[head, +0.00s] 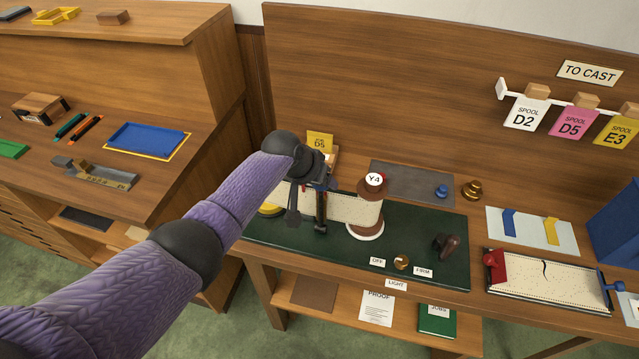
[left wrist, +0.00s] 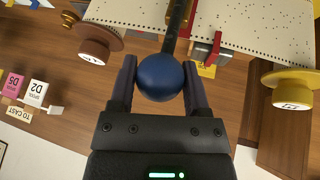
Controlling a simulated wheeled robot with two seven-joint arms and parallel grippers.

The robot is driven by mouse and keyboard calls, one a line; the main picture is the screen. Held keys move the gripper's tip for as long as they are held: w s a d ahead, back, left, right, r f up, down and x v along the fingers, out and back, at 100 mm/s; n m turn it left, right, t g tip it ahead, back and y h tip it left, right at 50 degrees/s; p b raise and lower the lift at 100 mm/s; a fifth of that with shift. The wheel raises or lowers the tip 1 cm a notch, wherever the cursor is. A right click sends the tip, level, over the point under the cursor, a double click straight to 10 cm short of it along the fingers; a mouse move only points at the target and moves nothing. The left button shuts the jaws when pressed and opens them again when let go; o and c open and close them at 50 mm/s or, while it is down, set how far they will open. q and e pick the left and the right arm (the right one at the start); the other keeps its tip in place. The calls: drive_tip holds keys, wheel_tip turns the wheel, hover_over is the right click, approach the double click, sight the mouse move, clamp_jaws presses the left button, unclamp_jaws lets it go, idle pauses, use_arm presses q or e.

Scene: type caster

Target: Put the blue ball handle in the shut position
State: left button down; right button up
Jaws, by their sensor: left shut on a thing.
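The blue ball handle (left wrist: 160,78) sits between the fingers of my left gripper (left wrist: 160,88), which is shut on it. A dark lever (left wrist: 179,28) runs from the ball toward the punched paper strip. In the head view my left gripper (head: 318,182) is over the green machine bed, at the top of the upright dark lever (head: 321,212); the ball is mostly hidden there. The cream paper strip (head: 352,208) passes by the lever to the brown spool marked Y4 (head: 372,192). My right gripper is not in view.
A yellow spool (left wrist: 293,90) is at right in the wrist view. On the green bed (head: 300,250) are a brass knob (head: 401,262) between OFF and FIRM labels and a dark red-brown handle (head: 446,246). A perforated sheet in a frame (head: 545,278) lies right.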

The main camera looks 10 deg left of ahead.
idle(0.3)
use_arm(q)
drive_tip(key=shift+c, duration=1.8)
unclamp_jaws()
drive_tip(key=o, duration=0.3)
drive_tip(key=shift+w, duration=0.2)
drive_tip(key=shift+s, duration=0.1)
drive_tip(key=p+v, duration=0.4)
drive_tip(key=v, duration=0.6)
drive_tip(key=shift+f, duration=0.1)
